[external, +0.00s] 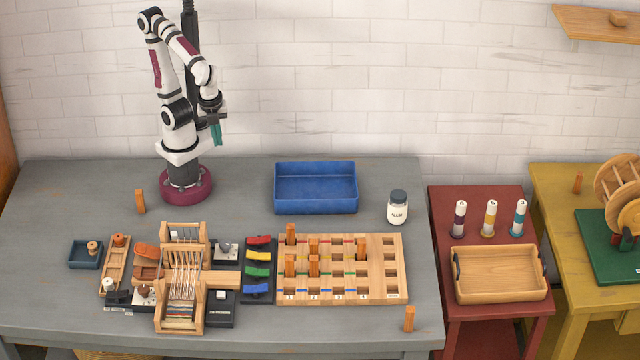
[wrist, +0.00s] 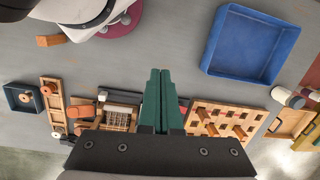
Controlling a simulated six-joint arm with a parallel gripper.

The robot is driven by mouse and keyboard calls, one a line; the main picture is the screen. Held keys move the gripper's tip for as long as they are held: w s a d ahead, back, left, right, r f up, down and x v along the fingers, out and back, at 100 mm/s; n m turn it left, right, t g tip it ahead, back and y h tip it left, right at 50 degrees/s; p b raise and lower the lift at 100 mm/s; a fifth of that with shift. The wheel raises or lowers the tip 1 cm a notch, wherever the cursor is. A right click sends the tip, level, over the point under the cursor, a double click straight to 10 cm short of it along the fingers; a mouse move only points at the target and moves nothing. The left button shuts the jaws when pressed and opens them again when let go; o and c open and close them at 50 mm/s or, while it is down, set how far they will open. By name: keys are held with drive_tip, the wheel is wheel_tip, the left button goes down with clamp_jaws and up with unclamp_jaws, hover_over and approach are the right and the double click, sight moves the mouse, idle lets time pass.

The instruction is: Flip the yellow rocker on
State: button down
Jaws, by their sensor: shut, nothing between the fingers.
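The yellow rocker (external: 258,256) sits on a dark switch panel (external: 272,268) on the grey table, between the red rocker (external: 258,240) and the green rocker (external: 257,271). A blue rocker (external: 256,288) is at the panel's near end. Which way the yellow rocker is tilted is too small to tell. My gripper (external: 216,138) is shut and empty, high above the back of the table, well apart from the panel. In the wrist view its teal fingers (wrist: 160,82) are together and hide most of the panel.
A small wooden loom (external: 183,285) stands left of the panel, and a pegboard (external: 385,270) with several upright orange pegs is close on its right. A blue tray (external: 316,208) and a white jar (external: 397,208) stand behind. The table between my base and the loom is mostly clear.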

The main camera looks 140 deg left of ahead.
drive_tip(key=w+d+r+m+h, duration=0.2)
drive_tip(key=w+m, duration=0.4)
drive_tip(key=w, duration=0.4)
drive_tip(key=m+g+h, duration=0.2)
drive_tip(key=m, duration=1.1)
hover_over(250, 254)
drive_tip(key=w+a, duration=0.4)
wheel_tip(250, 254, down, 8)
drive_tip(key=shift+s+d+f, duration=0.1)
drive_tip(key=shift+s, duration=0.05)
drive_tip(key=x, duration=1.4)
